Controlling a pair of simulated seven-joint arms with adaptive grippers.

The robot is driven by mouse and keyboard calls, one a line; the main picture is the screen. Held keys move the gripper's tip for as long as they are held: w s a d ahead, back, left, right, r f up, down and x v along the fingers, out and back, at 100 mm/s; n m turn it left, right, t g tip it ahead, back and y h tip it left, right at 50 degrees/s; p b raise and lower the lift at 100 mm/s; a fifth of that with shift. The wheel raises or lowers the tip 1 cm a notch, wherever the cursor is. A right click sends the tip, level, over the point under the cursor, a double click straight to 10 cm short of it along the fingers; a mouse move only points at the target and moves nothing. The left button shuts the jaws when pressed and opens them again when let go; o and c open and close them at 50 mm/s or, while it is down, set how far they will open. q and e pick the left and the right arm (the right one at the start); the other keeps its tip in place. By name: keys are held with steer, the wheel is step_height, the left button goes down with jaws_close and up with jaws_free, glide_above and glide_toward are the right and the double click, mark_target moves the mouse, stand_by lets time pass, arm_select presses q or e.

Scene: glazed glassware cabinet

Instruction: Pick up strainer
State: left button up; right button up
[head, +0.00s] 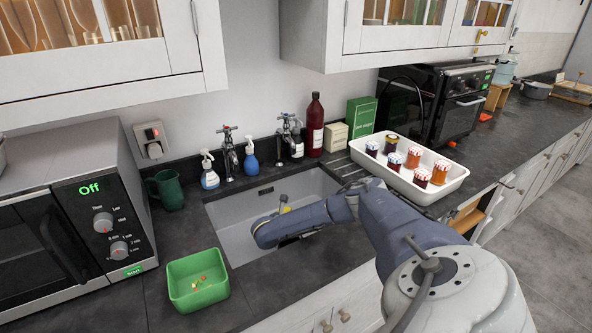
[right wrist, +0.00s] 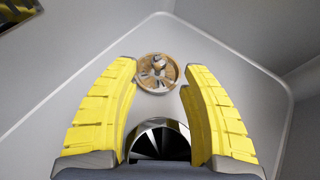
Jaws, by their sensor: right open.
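The strainer (right wrist: 157,72) is a small round brownish metal disc with a raised knob at its centre. In the right wrist view it lies on the grey sink floor, just beyond and between the tips of my right gripper (right wrist: 158,84). The yellow fingers are spread apart with nothing between their tips. A dark round opening with shiny metal segments (right wrist: 160,137) shows nearer, between the finger bases. In the head view my right arm reaches over the sink (head: 236,226), and it hides the strainer and most of the gripper. My left gripper is not in view.
A green bin (head: 184,303) stands left of the sink, by the microwave (head: 130,215). A white tray (head: 443,189) of jars stands to the right. Taps (head: 229,155) and bottles line the back. In the right wrist view, sink walls rise close around the gripper.

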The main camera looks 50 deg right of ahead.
steer(key=shift+x, duration=3)
steer(key=shift+c, duration=0.2)
jaws_close()
